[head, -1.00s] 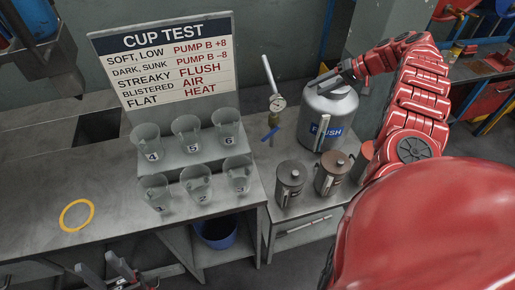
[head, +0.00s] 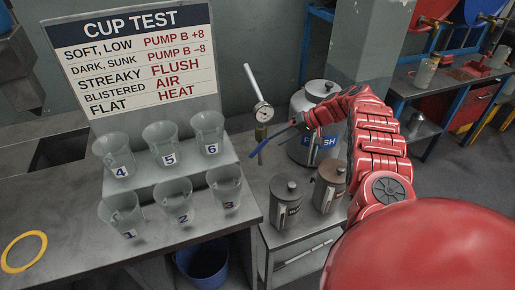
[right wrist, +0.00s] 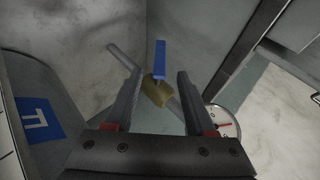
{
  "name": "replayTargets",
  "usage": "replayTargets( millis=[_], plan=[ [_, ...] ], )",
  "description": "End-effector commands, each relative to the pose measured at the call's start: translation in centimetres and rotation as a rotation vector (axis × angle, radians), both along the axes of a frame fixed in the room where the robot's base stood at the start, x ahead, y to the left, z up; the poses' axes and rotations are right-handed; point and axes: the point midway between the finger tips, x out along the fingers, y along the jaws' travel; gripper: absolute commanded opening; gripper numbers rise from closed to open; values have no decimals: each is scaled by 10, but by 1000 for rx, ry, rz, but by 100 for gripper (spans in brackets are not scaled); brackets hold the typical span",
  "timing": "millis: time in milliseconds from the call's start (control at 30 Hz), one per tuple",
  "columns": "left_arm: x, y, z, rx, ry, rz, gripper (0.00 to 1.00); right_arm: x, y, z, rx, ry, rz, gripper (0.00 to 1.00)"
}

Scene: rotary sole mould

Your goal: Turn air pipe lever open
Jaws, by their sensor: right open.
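The air pipe (head: 252,82) stands upright behind the small cabinet, with a round dial gauge (head: 263,113) and a brass valve (head: 260,132). A blue lever (head: 262,146) sticks out slantwise from the valve. My right gripper (head: 297,121) is open close to the lever, on its right. In the right wrist view the blue lever (right wrist: 160,58) and brass valve (right wrist: 156,90) appear between the two open fingers (right wrist: 160,76). I see no contact between lever and fingers. My left gripper is out of view.
Two lidded metal pots (head: 286,200) stand on the cabinet below. Numbered clear cups (head: 172,202) and the cup test sign (head: 135,60) are on the left. A yellow ring (head: 23,251) lies on the bench.

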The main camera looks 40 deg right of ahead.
Motion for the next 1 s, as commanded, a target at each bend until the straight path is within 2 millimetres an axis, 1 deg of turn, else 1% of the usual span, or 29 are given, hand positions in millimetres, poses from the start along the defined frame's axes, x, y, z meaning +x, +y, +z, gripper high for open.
replayTargets(
  millis=[33,167,200,300,333,400,567,833,867,1000],
  plan=[
    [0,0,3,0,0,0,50,6,8,-8,3,1,0,55],
    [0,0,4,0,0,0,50,23,26,-28,2,-1,4,55],
    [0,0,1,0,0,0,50,28,31,-35,1,-2,4,55],
    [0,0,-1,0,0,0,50,37,40,-47,1,-1,3,55],
    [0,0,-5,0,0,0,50,40,43,-52,1,-1,3,55],
    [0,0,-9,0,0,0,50,45,48,-57,1,-2,2,55],
    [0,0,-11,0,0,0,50,50,53,-62,0,-2,0,55],
    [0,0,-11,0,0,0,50,51,53,-62,0,-1,-1,55],
    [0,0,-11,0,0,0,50,51,53,-62,0,-1,-1,53],
    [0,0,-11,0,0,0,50,51,53,-62,0,-1,-1,28]
  ],
)
